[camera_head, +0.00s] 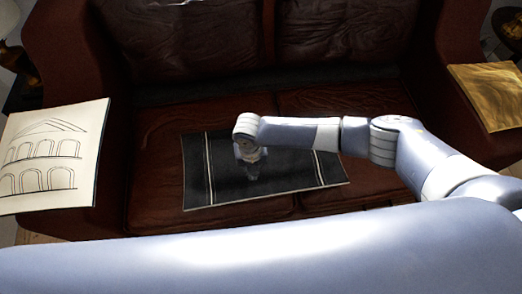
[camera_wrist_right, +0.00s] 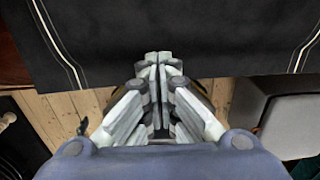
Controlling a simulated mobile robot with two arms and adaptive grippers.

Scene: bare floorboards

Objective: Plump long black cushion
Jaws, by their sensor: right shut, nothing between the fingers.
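The long black cushion (camera_head: 225,181) lies flat on the seat of the brown leather sofa, with pale stripes near both ends. It fills the upper part of the right wrist view (camera_wrist_right: 190,30). My right gripper (camera_head: 252,170) points down over the middle of the cushion, partly hidden by its own wrist in the head view. In the right wrist view its fingers (camera_wrist_right: 158,62) are shut together with nothing between them, over the cushion's near edge. I cannot tell whether the fingertips touch the cushion. My left gripper is not in view.
The brown leather sofa (camera_head: 160,120) has a cushion with a building drawing (camera_head: 45,155) on its left arm and a golden cushion (camera_head: 488,92) on its right arm. Wooden floorboards (camera_wrist_right: 60,115) and a grey padded object (camera_wrist_right: 290,125) show below the cushion in the wrist view.

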